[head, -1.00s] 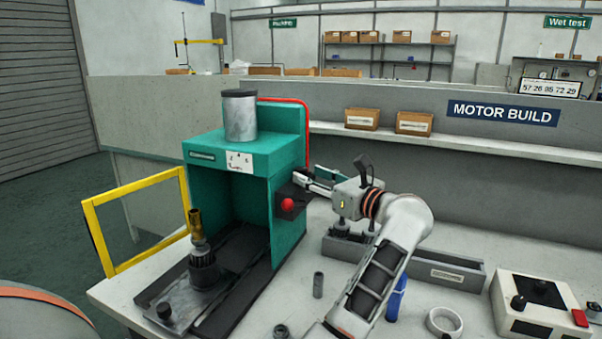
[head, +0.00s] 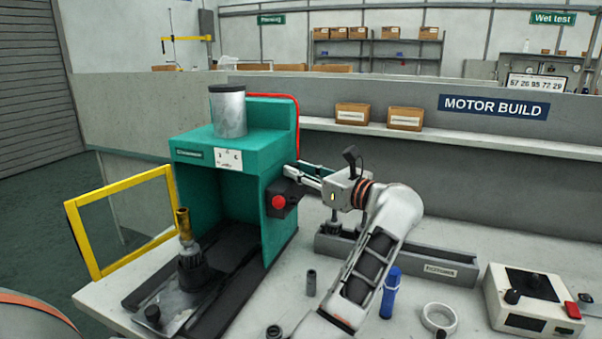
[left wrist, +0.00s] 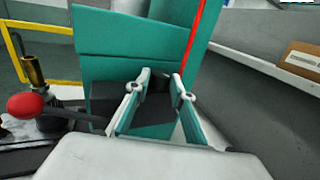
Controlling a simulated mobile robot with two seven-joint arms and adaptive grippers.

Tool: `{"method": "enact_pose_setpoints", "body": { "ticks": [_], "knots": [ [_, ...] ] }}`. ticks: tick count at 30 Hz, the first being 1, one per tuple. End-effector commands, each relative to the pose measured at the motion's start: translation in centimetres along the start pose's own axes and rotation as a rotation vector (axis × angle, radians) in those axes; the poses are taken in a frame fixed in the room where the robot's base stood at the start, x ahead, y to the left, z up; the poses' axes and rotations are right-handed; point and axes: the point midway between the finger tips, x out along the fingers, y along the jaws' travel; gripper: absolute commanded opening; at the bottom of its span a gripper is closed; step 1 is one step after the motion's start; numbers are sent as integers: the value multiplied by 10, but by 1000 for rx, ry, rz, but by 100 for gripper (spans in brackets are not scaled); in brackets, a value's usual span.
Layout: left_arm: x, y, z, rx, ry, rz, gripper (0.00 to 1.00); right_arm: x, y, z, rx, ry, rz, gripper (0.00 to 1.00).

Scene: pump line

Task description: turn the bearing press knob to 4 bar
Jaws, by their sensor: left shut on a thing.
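The green bearing press (head: 265,160) stands on the left of the bench, with a grey cylinder (head: 228,112) on top. A black box with a red button (head: 278,202) sits on its right side. My left gripper (head: 294,173) is at that side wall, just above and behind the box. In the left wrist view, its two fingers (left wrist: 161,88) are closed about a small dark part against the green wall, seemingly the knob. The fingers mostly hide it, and no scale or pressure reading can be made out. The red button also shows in the left wrist view (left wrist: 26,105). My right gripper is not in view.
A yellow frame guard (head: 82,240) stands at the press's left. A brass-topped part (head: 182,224) stands on the press base. A grey tray (head: 400,256), a blue bottle (head: 389,295), a white ring (head: 428,318) and a control box (head: 510,325) are on the bench to the right.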

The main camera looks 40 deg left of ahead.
Motion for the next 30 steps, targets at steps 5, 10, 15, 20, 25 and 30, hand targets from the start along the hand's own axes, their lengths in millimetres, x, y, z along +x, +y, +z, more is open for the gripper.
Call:
{"method": "enact_pose_setpoints", "body": {
  "ticks": [5, 10, 15, 20, 25, 30],
  "knots": [
    [0, -3, -4, 4, 0, 62, 1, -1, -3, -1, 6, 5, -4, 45],
    [0, -2, -1, 1, -2, 73, 1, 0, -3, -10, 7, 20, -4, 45],
    [0, -2, 0, 1, -2, 73, 1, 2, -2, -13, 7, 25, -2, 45],
    [0, -2, 0, 1, -2, 72, 40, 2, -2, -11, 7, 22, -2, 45],
    [0, -2, 0, 1, -2, 71, 40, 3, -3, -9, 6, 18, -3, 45],
    [-1, -2, 5, -2, -2, 71, 40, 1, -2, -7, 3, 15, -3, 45]
  ]
}}
